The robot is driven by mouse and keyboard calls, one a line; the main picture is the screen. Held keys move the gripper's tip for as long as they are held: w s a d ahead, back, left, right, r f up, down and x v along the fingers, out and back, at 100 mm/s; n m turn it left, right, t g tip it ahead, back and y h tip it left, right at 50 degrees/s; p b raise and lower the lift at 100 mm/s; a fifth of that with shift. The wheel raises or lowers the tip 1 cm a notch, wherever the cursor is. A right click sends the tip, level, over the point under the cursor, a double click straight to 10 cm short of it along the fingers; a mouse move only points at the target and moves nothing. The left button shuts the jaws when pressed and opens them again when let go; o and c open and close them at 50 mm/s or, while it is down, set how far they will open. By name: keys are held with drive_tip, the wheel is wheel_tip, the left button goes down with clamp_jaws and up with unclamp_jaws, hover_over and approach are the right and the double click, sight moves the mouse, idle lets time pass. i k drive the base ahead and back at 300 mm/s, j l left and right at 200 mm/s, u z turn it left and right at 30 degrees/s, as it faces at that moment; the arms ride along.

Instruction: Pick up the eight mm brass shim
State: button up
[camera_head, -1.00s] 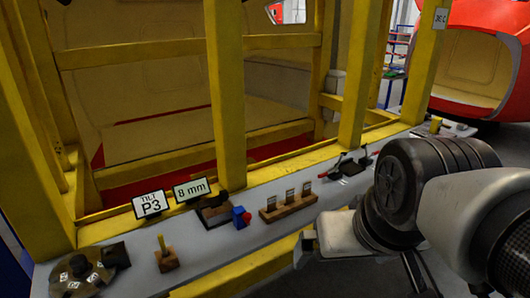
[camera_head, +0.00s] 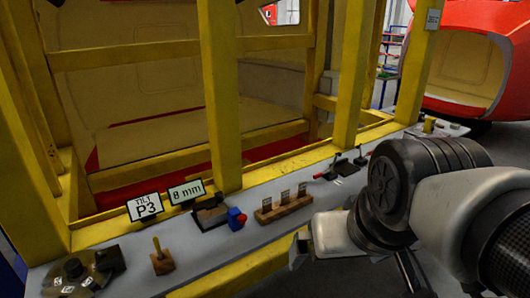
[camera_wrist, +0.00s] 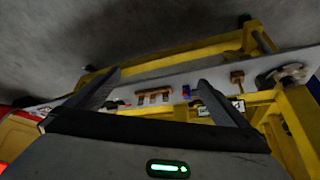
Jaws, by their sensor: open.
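A wooden rack (camera_head: 284,208) on the grey bench holds three small upright plates with pale tags, which may be the shims. The tags are too small to read, so I cannot tell which plate is the eight mm one. The rack also shows in the wrist view (camera_wrist: 153,97), between my fingers in the picture and some way beyond them. My gripper (camera_wrist: 160,95) is open and empty, its two dark fingers spread wide. In the head view my gripper is only partly seen, at the bench's front side, right of and below the rack; my wrist hides much of it.
A blue block with a red part (camera_head: 237,219) stands left of the rack. A yellow-handled wooden block (camera_head: 161,257) and a round dark fixture (camera_head: 78,275) are further left. Yellow posts (camera_head: 220,95) rise behind the bench.

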sight(303, 187)
drive_tip(key=i+l+u, duration=0.4)
drive_tip(key=i+l, duration=0.75)
drive_tip(key=i, duration=0.1)
